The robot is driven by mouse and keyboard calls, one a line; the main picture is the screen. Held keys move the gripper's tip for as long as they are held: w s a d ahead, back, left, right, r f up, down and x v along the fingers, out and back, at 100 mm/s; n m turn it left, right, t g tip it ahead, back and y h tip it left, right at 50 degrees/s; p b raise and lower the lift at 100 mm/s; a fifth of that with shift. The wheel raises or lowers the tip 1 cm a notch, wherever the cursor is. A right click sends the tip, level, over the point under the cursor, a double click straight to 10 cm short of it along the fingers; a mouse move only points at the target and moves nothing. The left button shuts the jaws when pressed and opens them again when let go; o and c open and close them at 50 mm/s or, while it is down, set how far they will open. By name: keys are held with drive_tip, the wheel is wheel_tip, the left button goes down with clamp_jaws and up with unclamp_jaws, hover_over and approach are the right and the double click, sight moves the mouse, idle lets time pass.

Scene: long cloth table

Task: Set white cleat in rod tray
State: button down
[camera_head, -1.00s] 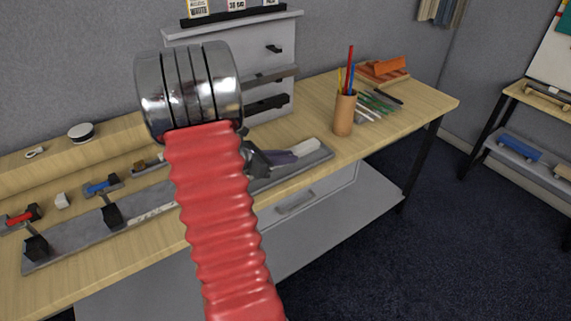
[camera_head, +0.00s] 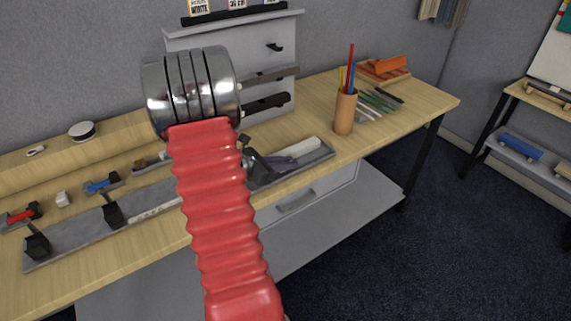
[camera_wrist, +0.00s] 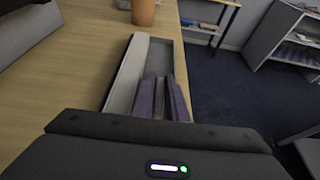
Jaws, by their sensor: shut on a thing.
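The rod tray (camera_head: 322,155) is a long, shallow grey tray on the wooden table; its right end and rim also show in the wrist view (camera_wrist: 167,48). The white cleat (camera_head: 304,146) is a pale bar at that end, lying along the tray's length. My gripper (camera_head: 290,160) is low over the tray, its purple-grey fingers beside the cleat. In the wrist view my gripper (camera_wrist: 162,98) has its fingers inside the tray outline, close together on a pale piece. The contact between the cleat and the tray floor is hidden.
A tan cup of pencils (camera_head: 345,113) stands behind the tray's right end. Black clamps (camera_head: 113,214), a blue piece (camera_head: 101,186), a red piece (camera_head: 20,216) and a small white block (camera_head: 63,199) are at the left.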

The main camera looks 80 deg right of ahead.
drive_tip(key=c, duration=1.8)
unclamp_jaws()
drive_tip(key=shift+o, duration=0.2)
drive_tip(key=shift+r, duration=0.65)
drive_tip(key=v, duration=1)
drive_tip(key=shift+w+a, duration=0.1)
drive_tip(key=shift+w, duration=0.15)
drive_tip(key=shift+v, duration=0.75)
